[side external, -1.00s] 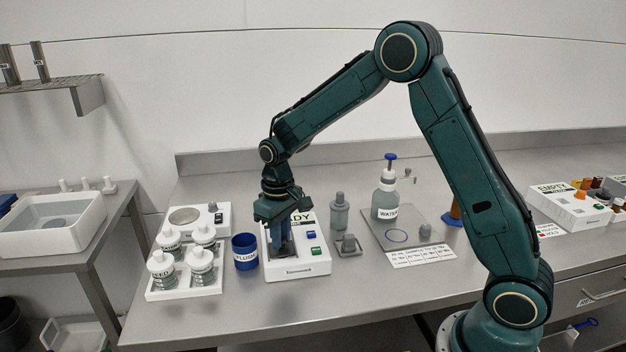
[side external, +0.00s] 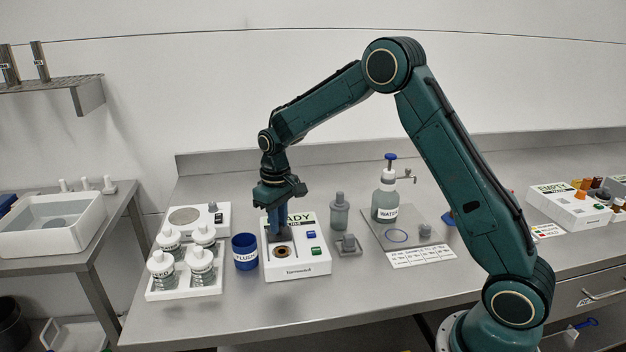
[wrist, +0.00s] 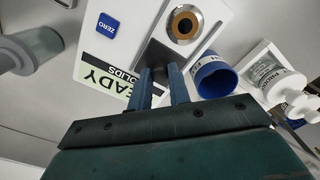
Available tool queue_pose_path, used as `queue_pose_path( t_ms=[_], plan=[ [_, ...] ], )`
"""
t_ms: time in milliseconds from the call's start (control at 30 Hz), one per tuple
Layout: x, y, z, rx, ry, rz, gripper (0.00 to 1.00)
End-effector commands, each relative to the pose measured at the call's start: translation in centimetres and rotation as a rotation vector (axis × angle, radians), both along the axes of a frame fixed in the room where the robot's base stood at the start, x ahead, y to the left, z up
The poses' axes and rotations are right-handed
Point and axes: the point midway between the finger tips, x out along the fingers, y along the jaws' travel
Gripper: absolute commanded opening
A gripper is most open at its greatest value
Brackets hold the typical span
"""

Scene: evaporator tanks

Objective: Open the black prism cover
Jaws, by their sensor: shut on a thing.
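The white refractometer (side external: 312,265) stands on the bench with a READY label, a blue button and a green button. Its round gold-rimmed prism well (side external: 283,252) is uncovered; it also shows in the wrist view (wrist: 184,23). The dark prism cover (wrist: 158,53) is swung up and back beside the well. My gripper (side external: 277,234) is shut on the cover's tab behind the well. In the wrist view my two blue fingers (wrist: 160,76) straddle the small dark tab. In the side view my fingers partly hide the cover.
A blue FLUSH cup (side external: 245,252) stands close left of the refractometer. Left of it is a white tray (side external: 183,292) with several bottles. A grey-capped bottle (side external: 340,215) and a small grey block (side external: 348,243) stand to the right. The bench front is clear.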

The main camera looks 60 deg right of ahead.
Motion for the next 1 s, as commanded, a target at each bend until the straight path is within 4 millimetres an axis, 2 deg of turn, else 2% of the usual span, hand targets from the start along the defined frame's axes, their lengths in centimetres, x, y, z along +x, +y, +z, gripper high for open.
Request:
queue_pose_path(
  t_ms=[133,167,267,667,867,1000],
  plan=[
    [0.1,0.1,0.1,0.000,-0.005,0.002,0.00],
    [0.1,0.1,0.1,0.000,-0.005,0.002,0.23],
    [0.1,0.0,0.1,0.000,-0.005,0.001,0.41],
    [0.0,0.0,0.3,0.000,-0.002,0.000,0.41],
    [0.1,0.0,1.7,0.000,-0.005,0.000,0.41],
    [0.1,0.0,3.5,-0.001,-0.006,0.000,0.41]
  ],
)
